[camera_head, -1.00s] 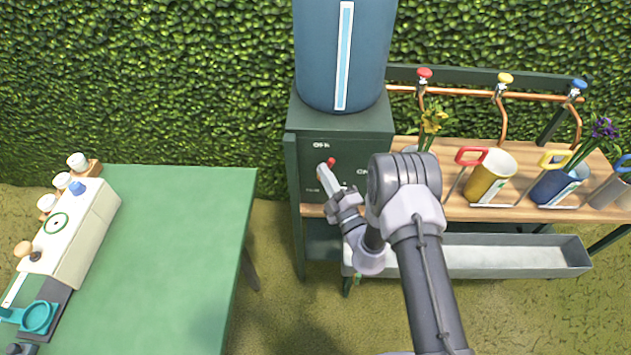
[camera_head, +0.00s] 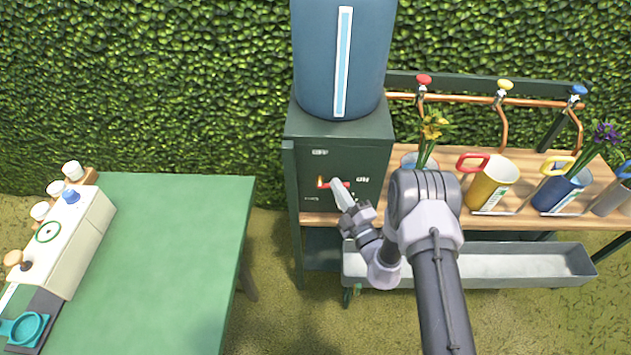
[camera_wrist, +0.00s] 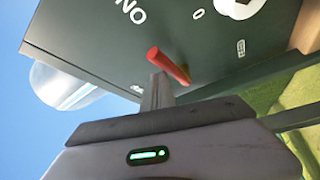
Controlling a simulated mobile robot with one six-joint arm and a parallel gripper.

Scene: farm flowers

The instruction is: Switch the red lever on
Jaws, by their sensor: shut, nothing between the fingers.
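The red lever (camera_head: 344,184) is on the front of a dark green box (camera_head: 350,150) under a blue tank. In the wrist view the red lever (camera_wrist: 168,64) sticks out from the panel below the ON lettering. My gripper (camera_head: 337,187) is shut and empty, with its fingertips right at the lever. In the wrist view the shut fingertips (camera_wrist: 157,88) are just below the lever and overlap it; whether they touch cannot be told.
A wooden bench (camera_head: 448,205) at right holds a yellow watering can (camera_head: 492,182), a blue one (camera_head: 560,188) and flowers. A copper pipe with coloured taps runs behind. A metal trough (camera_head: 500,262) is below. A green table (camera_head: 180,260) with a cream machine (camera_head: 70,240) stands at left.

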